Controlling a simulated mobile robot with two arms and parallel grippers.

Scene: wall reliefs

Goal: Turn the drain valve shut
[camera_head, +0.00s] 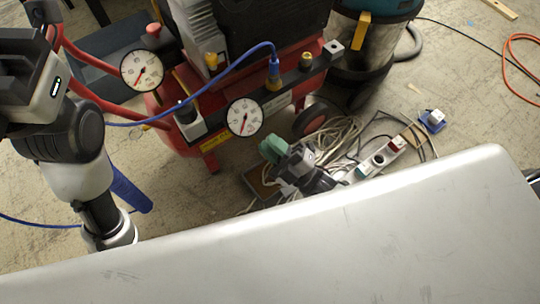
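A red air compressor (185,135) stands on the floor at the upper left and middle, with two round white gauges (142,70) on its near side. I cannot make out a drain valve on it.
A broad silver surface (330,250) covers the lower part of the view. Tangled cables (335,135) and a power strip (382,158) lie on the floor beyond it. A blue hose (225,73) crosses the compressor. A vacuum (368,45) stands behind. Floor at right is mostly clear.

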